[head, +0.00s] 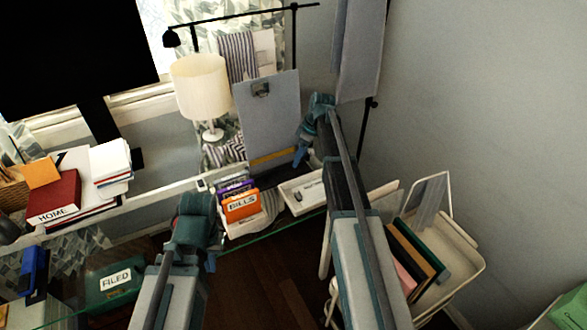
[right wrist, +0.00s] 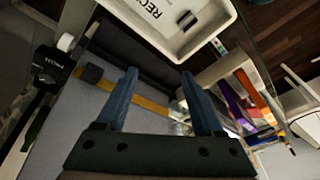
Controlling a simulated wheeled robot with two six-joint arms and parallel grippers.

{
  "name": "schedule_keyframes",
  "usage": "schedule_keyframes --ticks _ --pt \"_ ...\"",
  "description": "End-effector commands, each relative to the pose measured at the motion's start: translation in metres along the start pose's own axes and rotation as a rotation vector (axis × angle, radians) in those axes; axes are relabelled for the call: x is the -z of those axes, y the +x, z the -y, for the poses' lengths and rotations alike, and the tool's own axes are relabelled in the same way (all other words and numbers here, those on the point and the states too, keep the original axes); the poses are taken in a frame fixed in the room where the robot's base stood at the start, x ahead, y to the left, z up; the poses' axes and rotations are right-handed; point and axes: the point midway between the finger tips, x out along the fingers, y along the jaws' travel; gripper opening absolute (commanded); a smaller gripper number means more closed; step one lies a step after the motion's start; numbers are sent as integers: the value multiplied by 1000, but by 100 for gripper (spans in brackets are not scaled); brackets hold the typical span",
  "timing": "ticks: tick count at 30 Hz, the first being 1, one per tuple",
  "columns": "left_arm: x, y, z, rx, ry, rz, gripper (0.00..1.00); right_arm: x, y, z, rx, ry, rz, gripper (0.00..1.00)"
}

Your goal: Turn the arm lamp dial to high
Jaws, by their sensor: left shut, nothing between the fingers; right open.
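A black arm lamp shows at the top of the head view. Its small lamp head (head: 172,38) hangs at the left end of a long, thin arm. Its post goes down behind a grey clipboard (head: 268,115). I cannot make out a dial on it. My right gripper (head: 299,160) is open and empty, beside the clipboard's lower right edge. In the right wrist view its two blue fingers (right wrist: 160,74) are spread over a grey surface and a yellow-brown strip (right wrist: 150,106). My left gripper (head: 208,262) is shut and empty, low by the desk's front edge.
A cream table lamp (head: 200,88) stands left of the clipboard. A file holder marked BILLS (head: 241,206) and a white tray (head: 302,192) sit along the desk's front. The tray also shows in the right wrist view (right wrist: 200,42). Books (head: 53,197) lie at left. A wall is at right.

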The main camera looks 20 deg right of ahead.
Motion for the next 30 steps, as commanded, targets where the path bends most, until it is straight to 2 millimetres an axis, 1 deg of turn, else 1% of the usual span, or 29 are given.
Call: schedule_keyframes --ticks 1,3,9,14,23,25,26,28,29,30 --pt "0 3 0 0 0 0 0 1 4 10 2 6 7 69" --pt "0 4 0 0 0 0 0 3 8 19 3 16 16 69" --pt "0 6 -1 0 0 0 0 6 14 36 4 37 35 69" --pt "0 7 -1 0 0 0 0 8 16 42 4 45 40 69" --pt "0 7 -1 0 0 0 0 8 16 42 4 46 41 69" --pt "0 7 -1 0 0 0 0 9 16 46 5 47 44 69" --pt "0 7 -1 0 0 0 0 9 17 52 5 50 48 69" --pt "0 7 -1 0 0 0 0 11 21 78 5 67 69 69" --pt "0 7 -1 0 0 0 0 13 24 94 4 80 82 69" --pt "0 7 -1 0 0 0 0 14 28 120 0 102 104 69"
